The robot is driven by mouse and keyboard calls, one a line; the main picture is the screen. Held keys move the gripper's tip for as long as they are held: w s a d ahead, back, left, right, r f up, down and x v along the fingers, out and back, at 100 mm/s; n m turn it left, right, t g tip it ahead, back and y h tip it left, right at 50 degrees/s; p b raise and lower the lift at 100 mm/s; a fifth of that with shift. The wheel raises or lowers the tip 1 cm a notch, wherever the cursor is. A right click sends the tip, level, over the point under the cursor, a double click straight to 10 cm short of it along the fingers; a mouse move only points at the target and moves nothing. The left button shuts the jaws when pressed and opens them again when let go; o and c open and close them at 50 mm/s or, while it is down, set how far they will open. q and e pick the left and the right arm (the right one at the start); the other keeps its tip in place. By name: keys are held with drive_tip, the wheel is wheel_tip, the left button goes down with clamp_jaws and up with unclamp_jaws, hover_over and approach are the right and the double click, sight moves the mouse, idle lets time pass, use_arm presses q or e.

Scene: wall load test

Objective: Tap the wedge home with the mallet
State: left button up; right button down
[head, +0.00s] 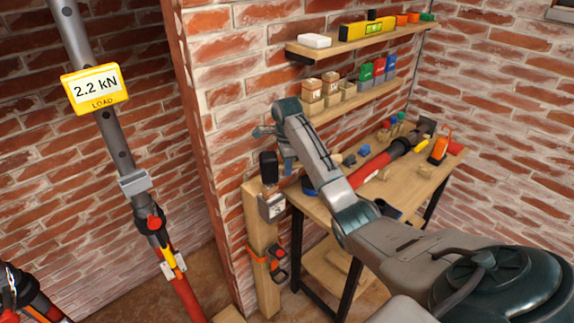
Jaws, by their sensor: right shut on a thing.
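My right gripper (273,142) is shut at the end of my right arm, in front of the brick wall near the wooden post. A dark block (268,167), which looks like the mallet's black head, shows just below the fingers. The handle and the grip on it are mostly hidden by the fingers and wrist. I cannot make out the wedge for certain. A pale wooden piece (228,314) lies on the floor near the prop's lower end, partly cut off by the frame. My left gripper is not clearly in view.
A steel and red prop (128,160) stands at left with a yellow load display (94,88) reading 2.2 kN. A wooden post (262,240) carries a grey labelled box (272,207). A cluttered workbench (425,187) and two wall shelves (352,102) stand at right.

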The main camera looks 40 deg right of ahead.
wheel_tip(320, 180, down, 4)
drive_tip(key=shift+r, duration=0.15)
idle(0.5)
drive_tip(key=shift+r, duration=0.1)
drive_tip(key=shift+w+r, duration=0.1)
drive_tip(key=shift+r, duration=1.1)
